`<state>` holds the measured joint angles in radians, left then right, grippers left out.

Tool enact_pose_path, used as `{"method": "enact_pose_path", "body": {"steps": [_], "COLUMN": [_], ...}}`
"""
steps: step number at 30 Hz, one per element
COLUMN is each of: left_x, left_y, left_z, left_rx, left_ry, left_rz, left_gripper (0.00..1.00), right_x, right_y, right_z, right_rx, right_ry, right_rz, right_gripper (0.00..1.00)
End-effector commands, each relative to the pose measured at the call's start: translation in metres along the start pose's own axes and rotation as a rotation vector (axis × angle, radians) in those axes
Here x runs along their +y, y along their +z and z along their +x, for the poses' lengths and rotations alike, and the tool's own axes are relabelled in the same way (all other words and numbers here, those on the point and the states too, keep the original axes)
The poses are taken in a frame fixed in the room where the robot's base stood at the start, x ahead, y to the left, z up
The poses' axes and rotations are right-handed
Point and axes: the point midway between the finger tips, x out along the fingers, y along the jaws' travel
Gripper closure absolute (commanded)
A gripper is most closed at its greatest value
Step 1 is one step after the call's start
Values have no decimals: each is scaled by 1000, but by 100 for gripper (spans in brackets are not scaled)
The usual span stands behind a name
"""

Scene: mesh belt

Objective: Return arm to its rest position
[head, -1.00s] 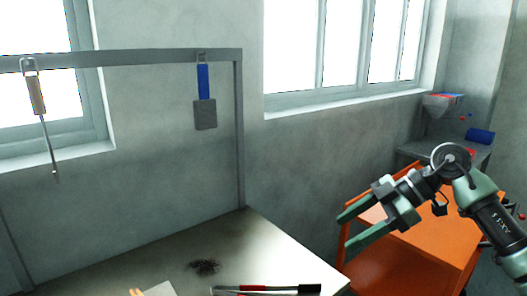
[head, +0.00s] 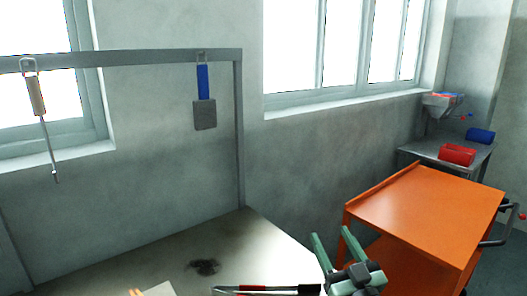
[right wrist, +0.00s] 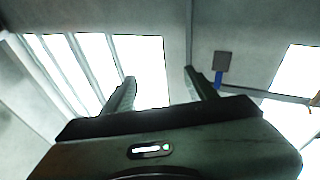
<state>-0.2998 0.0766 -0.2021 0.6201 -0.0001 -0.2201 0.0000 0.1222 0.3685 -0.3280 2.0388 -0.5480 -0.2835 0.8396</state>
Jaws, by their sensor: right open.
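My right gripper (head: 333,254) is low in the head view, beside the right edge of the worktable (head: 262,226). Its two green fingers point up and stand apart with nothing between them. In the right wrist view the same open fingers (right wrist: 160,85) point toward the windows and the upper wall, and the gap is empty. Most of the right arm is below the head view's lower edge. My left gripper shows in neither view.
An orange cart (head: 425,205) stands right of the worktable. Behind it a grey stand (head: 425,152) bears a red roll (head: 457,155) and a blue roll (head: 480,135). A blue-handled scraper (head: 204,112) hangs from a rail (head: 150,57). A red-and-black tool (head: 265,289) lies at the table's front.

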Motion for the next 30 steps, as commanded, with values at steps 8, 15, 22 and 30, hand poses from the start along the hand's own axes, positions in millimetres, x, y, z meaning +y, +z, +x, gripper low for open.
{"method": "enact_pose_path", "body": {"steps": [8, 15, 22, 30], "left_x": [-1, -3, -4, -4], "left_y": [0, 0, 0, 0], "left_z": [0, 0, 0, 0], "left_rx": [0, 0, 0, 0], "left_ry": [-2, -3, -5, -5], "left_rz": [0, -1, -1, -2], "left_gripper": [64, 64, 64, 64], "right_x": [25, -1, -28, -43], "right_y": [142, 190, 196, 229], "right_z": [-152, -276, -356, -395], "right_rx": [-694, -1143, -1408, -1548], "right_ry": [274, 228, 126, 53], "right_rz": [33, 37, 50, 57], "right_gripper": [43, 43, 43, 43]}}
